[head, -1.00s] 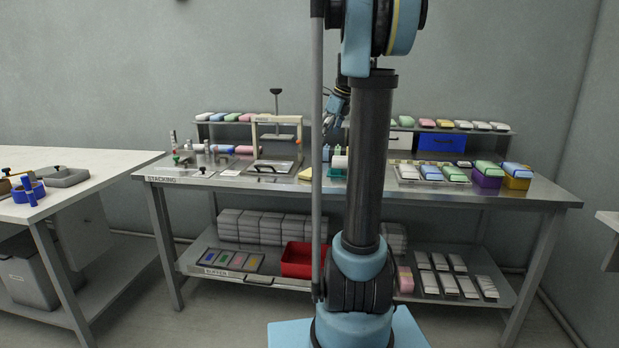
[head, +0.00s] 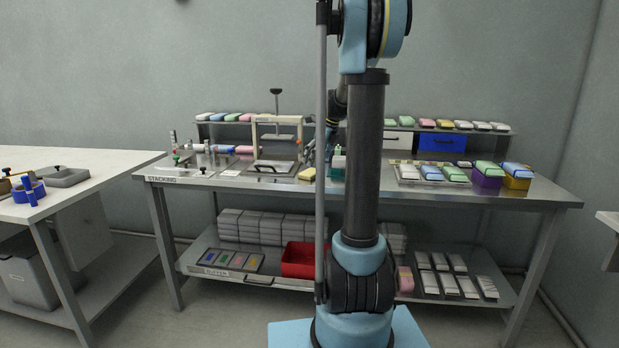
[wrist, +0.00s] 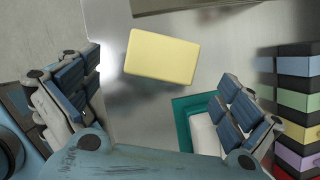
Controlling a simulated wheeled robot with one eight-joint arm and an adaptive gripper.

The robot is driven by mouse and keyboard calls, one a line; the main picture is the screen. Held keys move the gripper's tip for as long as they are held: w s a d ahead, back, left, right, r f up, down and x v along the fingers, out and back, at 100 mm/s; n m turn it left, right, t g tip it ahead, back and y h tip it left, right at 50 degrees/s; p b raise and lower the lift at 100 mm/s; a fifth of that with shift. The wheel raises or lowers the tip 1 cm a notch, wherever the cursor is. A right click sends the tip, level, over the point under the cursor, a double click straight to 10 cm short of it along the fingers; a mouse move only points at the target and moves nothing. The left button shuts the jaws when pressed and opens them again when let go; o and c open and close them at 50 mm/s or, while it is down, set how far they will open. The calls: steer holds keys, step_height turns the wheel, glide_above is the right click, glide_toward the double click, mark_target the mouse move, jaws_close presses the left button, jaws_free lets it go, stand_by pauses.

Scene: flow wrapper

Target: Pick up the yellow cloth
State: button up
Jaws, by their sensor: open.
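The yellow cloth (wrist: 161,56) is a folded, block-like rectangle lying on the metal bench top, at the top middle of the wrist view. In the head view the yellow cloth (head: 307,174) is a small patch left of my arm. My gripper (wrist: 160,100) is open, its two blue-padded fingers spread wide to the left and right. The cloth lies ahead of the fingers, between their lines, and nothing is held. In the head view my gripper (head: 312,154) is partly hidden by my arm and a pole, just above the cloth.
A teal tray (wrist: 183,122) with a white item lies near the right finger. A stack of coloured blocks (wrist: 297,100) stands at the right of the wrist view. A press-like frame (head: 275,140) stands left of the cloth on the bench (head: 222,183).

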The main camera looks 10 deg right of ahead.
mark_target(310, 171)
steer(key=shift+w+x, duration=0.1)
steer(key=shift+x, duration=1.3)
steer(key=shift+w+x, duration=0.15)
steer(key=shift+x, duration=1.25)
steer(key=shift+d+r, duration=0.1)
steer(key=shift+c, duration=0.2)
steer(key=c, duration=0.7)
steer(key=shift+r, duration=0.1)
step_height(310, 171, up, 10)
steer(key=shift+f, duration=0.1)
steer(key=shift+o, duration=1.3)
steer(key=c, duration=0.4)
